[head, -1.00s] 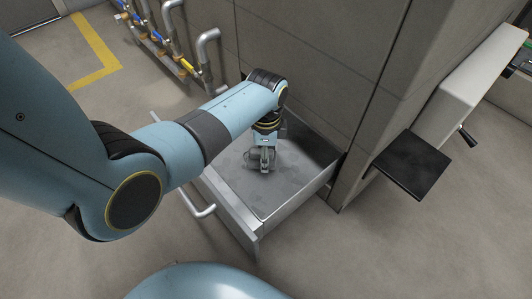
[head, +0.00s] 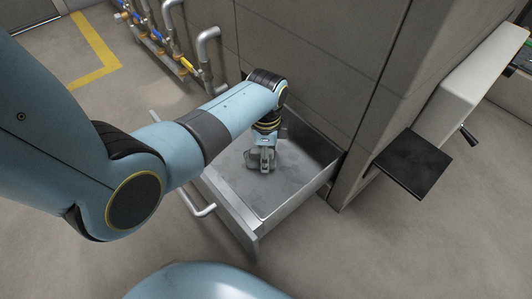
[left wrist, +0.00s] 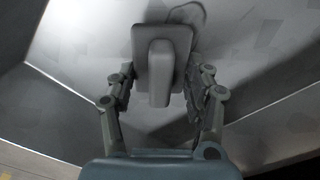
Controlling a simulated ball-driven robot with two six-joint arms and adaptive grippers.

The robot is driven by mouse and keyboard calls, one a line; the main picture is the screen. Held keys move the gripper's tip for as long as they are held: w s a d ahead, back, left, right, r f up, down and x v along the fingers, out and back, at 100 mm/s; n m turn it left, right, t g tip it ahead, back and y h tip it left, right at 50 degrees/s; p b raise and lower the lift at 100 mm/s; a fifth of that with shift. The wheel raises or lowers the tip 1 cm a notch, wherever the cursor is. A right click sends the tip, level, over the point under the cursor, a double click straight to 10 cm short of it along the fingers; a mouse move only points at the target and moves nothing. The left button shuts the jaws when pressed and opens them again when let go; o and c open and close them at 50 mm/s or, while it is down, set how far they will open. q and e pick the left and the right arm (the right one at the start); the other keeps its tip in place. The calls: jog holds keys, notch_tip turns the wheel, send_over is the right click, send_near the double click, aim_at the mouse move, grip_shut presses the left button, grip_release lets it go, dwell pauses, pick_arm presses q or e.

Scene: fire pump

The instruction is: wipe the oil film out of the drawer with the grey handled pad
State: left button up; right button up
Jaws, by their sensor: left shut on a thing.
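My left gripper (head: 262,153) reaches down into the open drawer (head: 243,215). In the left wrist view, its two fingers (left wrist: 163,95) are shut on the upright handle of the grey pad (left wrist: 147,38). The pad also shows low in the head view (head: 259,167), at the drawer floor; whether its whole underside touches cannot be told. The drawer floor is grey metal with faint darker patches, which I cannot clearly tell from shadow. The arm hides part of the drawer's far left. My right gripper is not in view.
The drawer's front has a pale bar handle (head: 200,211). A tall grey cabinet wall (head: 310,60) rises behind it. Pipes with yellow and blue valve handles (head: 187,65) stand at the upper left. A black plate (head: 413,163) juts out at the right. Floor in front is clear.

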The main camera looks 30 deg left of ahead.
pick_arm(q)
jog(key=shift+f+b, duration=0.5)
jog(key=shift+f, duration=0.5)
